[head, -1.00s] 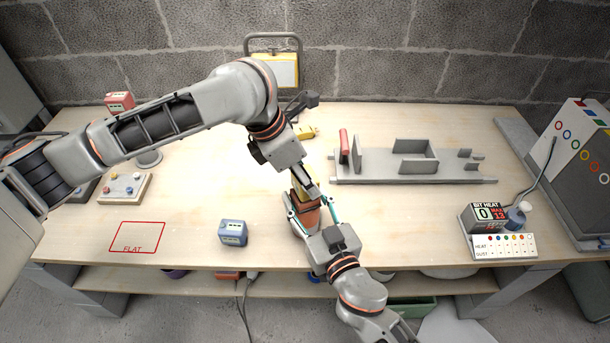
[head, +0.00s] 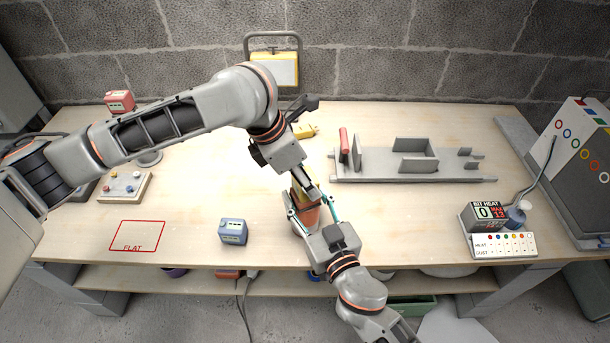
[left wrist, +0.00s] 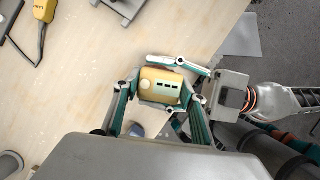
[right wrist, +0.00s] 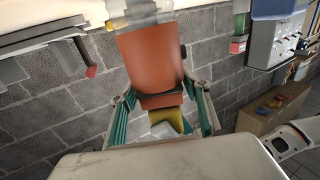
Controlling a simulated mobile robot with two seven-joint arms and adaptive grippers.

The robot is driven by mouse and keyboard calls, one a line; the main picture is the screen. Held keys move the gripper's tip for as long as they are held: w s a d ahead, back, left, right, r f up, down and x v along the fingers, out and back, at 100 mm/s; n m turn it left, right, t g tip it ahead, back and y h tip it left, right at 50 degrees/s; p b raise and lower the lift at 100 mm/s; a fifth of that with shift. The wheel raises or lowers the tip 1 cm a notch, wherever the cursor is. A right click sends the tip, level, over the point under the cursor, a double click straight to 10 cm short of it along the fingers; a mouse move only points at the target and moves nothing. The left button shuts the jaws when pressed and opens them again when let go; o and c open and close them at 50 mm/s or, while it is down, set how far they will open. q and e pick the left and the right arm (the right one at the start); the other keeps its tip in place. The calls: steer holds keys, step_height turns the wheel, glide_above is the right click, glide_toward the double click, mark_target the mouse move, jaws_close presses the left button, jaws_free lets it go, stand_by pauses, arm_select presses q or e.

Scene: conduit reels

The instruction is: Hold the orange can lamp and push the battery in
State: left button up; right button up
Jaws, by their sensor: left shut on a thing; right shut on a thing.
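The orange can lamp (right wrist: 150,62) is between the fingers of my right gripper (right wrist: 162,108), which is shut on it. In the head view the lamp (head: 309,217) is held over the front middle of the bench, tilted. The yellow battery (left wrist: 160,87) is between the fingers of my left gripper (left wrist: 158,98), shut on it. In the head view my left gripper (head: 306,187) is directly above my right gripper (head: 312,212). In the right wrist view the battery (right wrist: 172,119) meets the lamp's near end. How deep it sits is hidden.
A blue box (head: 233,232) stands left of the grippers, near a red FLAT outline (head: 137,236). A grey fixture with a red handle (head: 410,164) lies right of centre. A BIT HEAT display (head: 486,217) stands farther right. The bench between the blue box and lamp is clear.

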arm_select(q)
steer(key=o, duration=1.4)
steer(key=shift+c, duration=0.2)
steer(key=shift+f, duration=0.1)
steer(key=v, duration=1.2)
arm_select(e)
steer(key=o, duration=1.4)
steer(key=shift+o, duration=0.2)
